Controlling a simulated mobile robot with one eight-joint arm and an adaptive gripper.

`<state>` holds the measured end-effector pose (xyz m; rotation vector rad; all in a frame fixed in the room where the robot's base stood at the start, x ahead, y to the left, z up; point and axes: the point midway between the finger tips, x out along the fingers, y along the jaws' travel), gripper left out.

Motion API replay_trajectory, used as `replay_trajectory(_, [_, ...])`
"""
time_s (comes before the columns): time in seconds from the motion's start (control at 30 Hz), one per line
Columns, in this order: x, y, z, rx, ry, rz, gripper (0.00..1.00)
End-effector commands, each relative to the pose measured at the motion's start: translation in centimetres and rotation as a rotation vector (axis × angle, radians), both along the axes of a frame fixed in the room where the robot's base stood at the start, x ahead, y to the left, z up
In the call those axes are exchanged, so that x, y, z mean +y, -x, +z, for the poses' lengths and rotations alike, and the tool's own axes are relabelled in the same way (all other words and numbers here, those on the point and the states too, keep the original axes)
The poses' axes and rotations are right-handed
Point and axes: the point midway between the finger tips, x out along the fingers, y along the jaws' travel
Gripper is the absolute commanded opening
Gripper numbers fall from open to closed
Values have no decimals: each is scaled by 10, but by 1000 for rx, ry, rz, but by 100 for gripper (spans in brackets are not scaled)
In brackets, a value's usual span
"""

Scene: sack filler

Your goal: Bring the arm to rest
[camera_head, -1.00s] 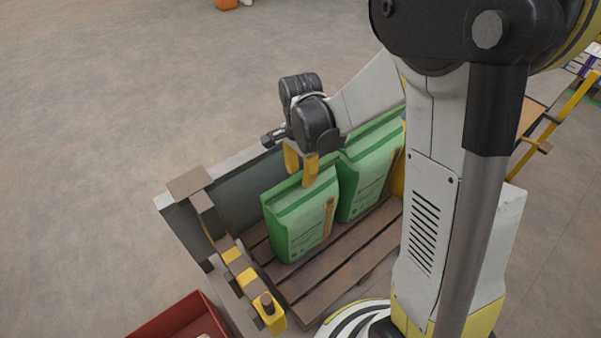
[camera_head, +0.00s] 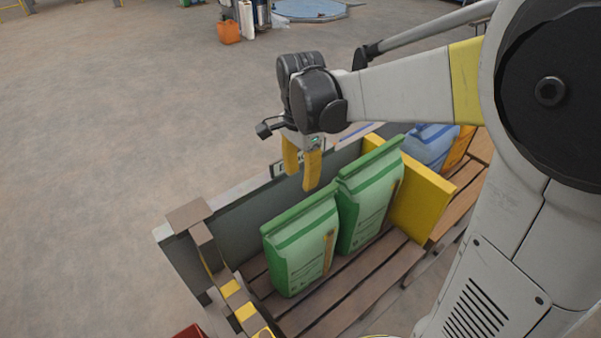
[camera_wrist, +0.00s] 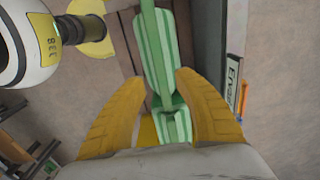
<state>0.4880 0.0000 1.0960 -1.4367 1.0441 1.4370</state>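My gripper (camera_head: 302,182) hangs fingers down above the pallet in the head view. Its two yellow fingers are apart, with nothing between them. The nearer green sack (camera_head: 300,248) stands upright on the slats below, its top clear of the fingertips. A second green sack (camera_head: 366,205) stands just to the right of it. The wrist view shows the open fingers (camera_wrist: 160,88) with the green-striped sack tops (camera_wrist: 158,50) beneath them. My arm reaches in from the right and stays raised over the pallet.
The wooden pallet (camera_head: 345,292) has a grey back wall (camera_head: 240,196) and a yellow divider (camera_head: 421,198). Blue (camera_head: 428,146) and orange (camera_head: 458,146) sacks stand beyond the divider. A brown post with yellow blocks (camera_head: 231,288) stands at the left. Open floor lies behind and left.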

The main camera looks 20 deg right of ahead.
Motion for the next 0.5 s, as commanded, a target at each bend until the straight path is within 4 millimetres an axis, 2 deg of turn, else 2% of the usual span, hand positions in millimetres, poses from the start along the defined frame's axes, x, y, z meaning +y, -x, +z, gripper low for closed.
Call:
replay_trajectory(0.13, [0,0,6,0,0,0,38])
replay_trajectory(0.5, [0,1,6,-4,0,8,38])
